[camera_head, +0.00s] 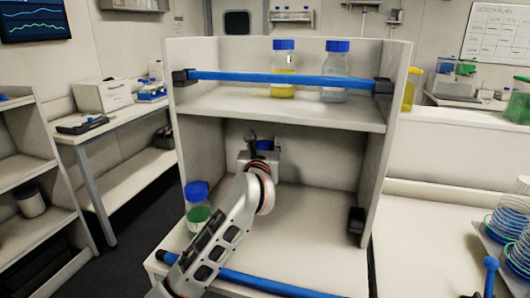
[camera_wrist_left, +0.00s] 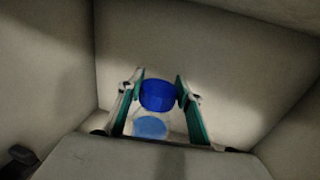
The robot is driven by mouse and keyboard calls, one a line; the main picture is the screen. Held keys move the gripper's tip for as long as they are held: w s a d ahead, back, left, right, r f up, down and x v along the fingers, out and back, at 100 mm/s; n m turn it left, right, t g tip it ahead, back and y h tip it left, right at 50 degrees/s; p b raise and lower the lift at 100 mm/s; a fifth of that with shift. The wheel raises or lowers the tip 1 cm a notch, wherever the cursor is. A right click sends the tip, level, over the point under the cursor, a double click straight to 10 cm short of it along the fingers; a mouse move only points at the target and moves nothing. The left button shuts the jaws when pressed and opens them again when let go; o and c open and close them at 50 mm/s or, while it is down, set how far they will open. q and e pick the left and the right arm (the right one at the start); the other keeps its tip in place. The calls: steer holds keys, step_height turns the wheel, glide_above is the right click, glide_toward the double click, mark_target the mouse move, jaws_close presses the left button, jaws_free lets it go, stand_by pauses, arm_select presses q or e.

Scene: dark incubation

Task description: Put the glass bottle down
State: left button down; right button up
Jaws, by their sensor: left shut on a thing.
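The glass bottle with a blue cap (camera_wrist_left: 157,95) is between the fingers of my left gripper (camera_wrist_left: 158,100) in the left wrist view. Blue shows at its lower part, seen through the clear glass. In the head view my left gripper (camera_head: 262,150) reaches into the lower compartment of the shelf unit (camera_head: 310,180), near its back. Only the blue cap (camera_head: 264,145) shows there; the rest of the bottle is hidden behind my arm. I cannot tell whether its base touches the shelf floor. My right gripper is not in view.
A bottle with green contents (camera_head: 199,215) stands at the front left of the lower compartment. A yellow bottle (camera_head: 283,75) and a clear bottle (camera_head: 335,80) stand on the upper shelf behind a blue bar (camera_head: 280,80). Another blue bar (camera_head: 250,283) runs along the lower front. The compartment's right side is clear.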

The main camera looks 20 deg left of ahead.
arm_select(q)
steer(key=shift+w+a+r, duration=0.1)
steer(key=shift+w+a, duration=0.05)
steer(key=shift+w, duration=0.7)
step_height(320, 180, down, 4)
steer(key=shift+r, duration=0.2)
steer(key=shift+f, duration=0.15)
steer(key=c, duration=1.4)
jaws_free()
steer(key=shift+f, duration=0.1)
